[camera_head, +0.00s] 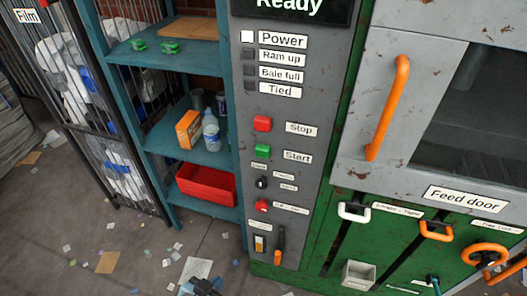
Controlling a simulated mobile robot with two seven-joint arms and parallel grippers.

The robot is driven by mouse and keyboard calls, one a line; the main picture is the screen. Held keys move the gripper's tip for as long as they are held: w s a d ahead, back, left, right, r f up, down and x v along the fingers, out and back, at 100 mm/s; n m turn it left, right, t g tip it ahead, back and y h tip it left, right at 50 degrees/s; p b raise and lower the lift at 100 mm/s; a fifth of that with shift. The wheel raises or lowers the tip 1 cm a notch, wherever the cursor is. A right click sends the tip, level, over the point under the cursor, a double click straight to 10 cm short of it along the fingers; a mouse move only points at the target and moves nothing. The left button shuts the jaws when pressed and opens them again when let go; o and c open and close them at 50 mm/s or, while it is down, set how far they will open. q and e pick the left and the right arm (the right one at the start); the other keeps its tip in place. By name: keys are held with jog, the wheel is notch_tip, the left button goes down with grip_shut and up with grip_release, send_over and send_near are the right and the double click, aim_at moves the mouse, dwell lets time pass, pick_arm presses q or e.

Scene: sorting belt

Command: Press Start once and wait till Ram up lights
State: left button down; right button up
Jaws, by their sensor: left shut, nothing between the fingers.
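The green Start button (262,151) is on the grey control panel (240,185), left of its Start label. The red Stop button (262,124) is above it. The display (290,8) reads Ready. The Power lamp (247,37) is lit white. The Ram up lamp (248,54) is dark, as are the Bale full and Tied lamps. My left gripper (203,288) shows only partly at the bottom edge, shut and empty, well below the panel buttons and apart from them. My right gripper is not in view.
The feed door (435,172) has an orange handle (388,108). Below it, levers and an orange handwheel (485,254) stick out. A teal shelf (195,157) with a red bin (206,184) and a wire cage of bags stand left. Scraps litter the floor (100,235).

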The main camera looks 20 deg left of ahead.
aim_at(263, 151)
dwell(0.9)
pick_arm(q)
jog(key=w+d+r+m+t+h+b, duration=0.2)
jog(key=w+r+m+t+h, duration=0.5)
jog(key=w+r+m+t, duration=0.5)
jog(key=shift+w+d+r+m+t+h, duration=0.4)
jog(key=shift+w+d+r+m, duration=0.3)
jog(key=shift+w+r+m, duration=2.45)
jog(key=shift+w+f+n, duration=0.35)
jog(key=shift+w+f, duration=0.05)
jog(key=shift+f, duration=0.1)
jog(key=shift+b, duration=0.3)
jog(key=w+b, duration=0.3)
jog(key=w, duration=0.6)
jog(key=shift+d, duration=0.15)
